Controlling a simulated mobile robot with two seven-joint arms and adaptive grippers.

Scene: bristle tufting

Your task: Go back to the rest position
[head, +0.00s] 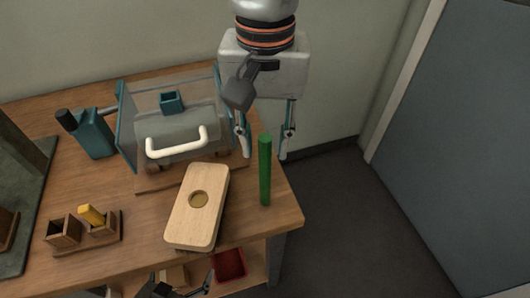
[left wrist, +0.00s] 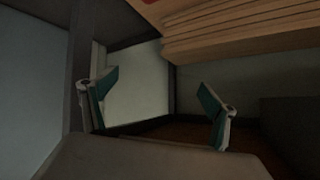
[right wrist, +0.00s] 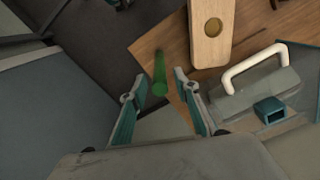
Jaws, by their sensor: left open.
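My right gripper (head: 265,156) hangs down from the top of the head view, beyond the table's right end. Its teal-padded fingers stand apart. In the right wrist view the right gripper (right wrist: 161,84) is open, with the upright green rod (right wrist: 160,70) showing between its fingers; the rod looks untouched. In the head view the green rod (head: 265,172) stands near the table's right edge. My left gripper (head: 180,290) is partly cut off at the bottom edge, low by the table front. In the left wrist view the left gripper (left wrist: 158,100) is open and empty.
A wooden brush block (head: 188,222) with a round hole lies on the table (head: 148,225). Small wooden holders (head: 65,232) stand left. A red bin (head: 230,265) is below.

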